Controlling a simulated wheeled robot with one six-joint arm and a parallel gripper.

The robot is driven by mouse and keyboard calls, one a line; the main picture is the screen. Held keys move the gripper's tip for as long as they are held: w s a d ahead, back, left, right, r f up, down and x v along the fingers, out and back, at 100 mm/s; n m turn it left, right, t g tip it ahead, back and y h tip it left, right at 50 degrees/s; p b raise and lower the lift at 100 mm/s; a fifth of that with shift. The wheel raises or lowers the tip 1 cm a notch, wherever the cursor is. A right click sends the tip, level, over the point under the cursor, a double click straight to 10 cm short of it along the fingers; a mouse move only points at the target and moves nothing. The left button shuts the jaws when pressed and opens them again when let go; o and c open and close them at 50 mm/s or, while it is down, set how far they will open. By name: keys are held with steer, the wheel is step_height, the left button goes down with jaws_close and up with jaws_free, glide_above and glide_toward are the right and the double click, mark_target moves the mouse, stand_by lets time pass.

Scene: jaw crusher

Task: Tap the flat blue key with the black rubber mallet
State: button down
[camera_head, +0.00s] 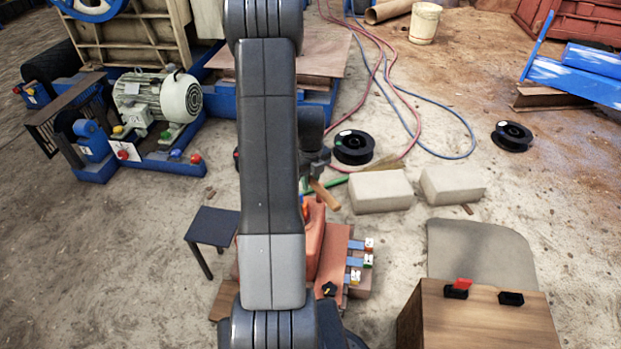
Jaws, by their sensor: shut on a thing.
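My gripper (318,163) is mostly behind my own arm, with a little of it showing to the right. It is shut on a wooden handle (326,194) that slants down to the right, which looks like the mallet's. The black rubber head cannot be made out. Flat blue keys stick out to the right from a red-brown block (331,255): an upper one (356,244), a middle one (354,262) and a lower one (350,277). The handle is above and behind the block in the picture, apart from the keys.
Two pale blocks (380,191) (452,184) lie right of the gripper. A wooden box (478,322) stands at the lower right. A small dark table (213,227) is left of my arm. A motor (157,98) stands at the upper left. Hoses and black spools (353,147) lie behind.

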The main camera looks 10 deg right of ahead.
step_height(320, 180, up, 6)
steer(key=p, duration=0.7)
steer(key=shift+r, duration=0.25)
steer(key=shift+f, duration=0.15)
step_height(320, 180, down, 15)
steer(key=b, duration=1.2)
step_height(320, 180, up, 5)
steer(key=p, duration=0.3)
steer(key=shift+r+p, duration=0.2)
steer(key=shift+p, duration=0.2)
steer(key=shift+r, duration=0.1)
step_height(320, 180, up, 4)
steer(key=p, duration=0.7)
steer(key=shift+p, duration=0.35)
